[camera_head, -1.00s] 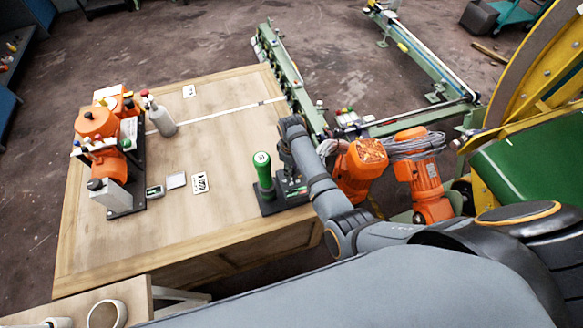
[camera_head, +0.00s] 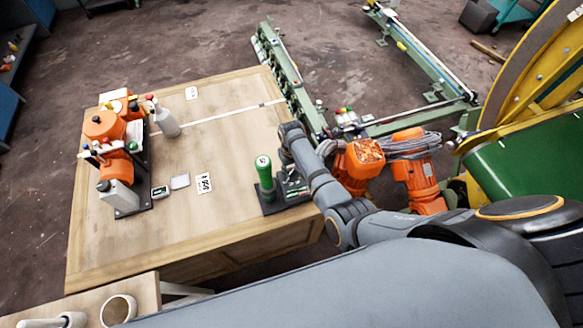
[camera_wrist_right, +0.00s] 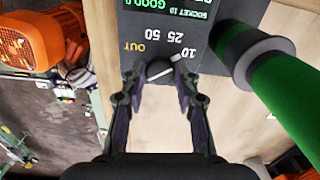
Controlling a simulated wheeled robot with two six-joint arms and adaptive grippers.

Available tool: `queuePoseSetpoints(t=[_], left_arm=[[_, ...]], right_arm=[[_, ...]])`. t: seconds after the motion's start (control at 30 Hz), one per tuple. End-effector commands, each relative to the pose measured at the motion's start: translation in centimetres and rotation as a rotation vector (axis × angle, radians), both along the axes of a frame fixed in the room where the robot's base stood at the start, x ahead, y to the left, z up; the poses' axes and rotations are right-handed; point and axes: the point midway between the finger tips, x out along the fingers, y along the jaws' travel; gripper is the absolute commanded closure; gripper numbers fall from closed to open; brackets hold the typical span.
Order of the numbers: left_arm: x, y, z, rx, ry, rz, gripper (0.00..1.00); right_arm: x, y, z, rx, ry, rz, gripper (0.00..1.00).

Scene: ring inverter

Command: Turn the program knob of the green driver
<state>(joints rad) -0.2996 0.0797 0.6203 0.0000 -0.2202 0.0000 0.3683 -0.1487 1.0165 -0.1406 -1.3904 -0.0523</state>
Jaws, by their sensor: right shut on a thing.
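The green driver (camera_head: 265,174) stands upright in its dark base (camera_head: 270,208) at the right edge of the wooden table. In the right wrist view the driver (camera_wrist_right: 290,98) is at the right, beside a dark panel (camera_wrist_right: 190,12) with "OUT", "10", "25" and "50" markings and a lit green readout. My right gripper (camera_wrist_right: 160,75) is shut on the small dark program knob (camera_wrist_right: 158,70), whose pale pointer line slants toward the 10 mark. In the head view my right wrist (camera_head: 292,138) hangs over the base and hides the knob. My left gripper is not in view.
An orange machine (camera_head: 112,135) with bottles stands at the table's left side. Small cards (camera_head: 204,183) lie mid-table on the wooden table (camera_head: 220,215). Orange motors (camera_head: 362,165) and a green rail (camera_head: 285,75) stand close to my right arm.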

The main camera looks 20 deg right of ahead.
Motion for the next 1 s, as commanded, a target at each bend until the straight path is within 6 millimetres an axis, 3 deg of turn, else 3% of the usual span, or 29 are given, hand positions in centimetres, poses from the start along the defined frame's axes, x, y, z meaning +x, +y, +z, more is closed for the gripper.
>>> queuePoseSetpoints(t=[0.73, 0.77, 0.9, 1.0], left_arm=[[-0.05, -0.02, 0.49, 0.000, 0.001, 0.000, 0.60], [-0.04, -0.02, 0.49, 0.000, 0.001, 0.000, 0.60], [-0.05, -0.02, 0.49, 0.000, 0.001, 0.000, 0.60], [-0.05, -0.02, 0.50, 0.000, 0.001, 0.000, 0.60]], right_arm=[[0.02, 0.02, -0.04, 0.000, -0.001, -0.098, 1.00], [0.02, 0.02, -0.04, 0.000, -0.001, -0.098, 0.68], [0.01, 0.01, -0.03, 0.000, 0.000, -0.098, 0.49], [0.01, 0.01, -0.03, 0.000, 0.000, -0.098, 0.46]])
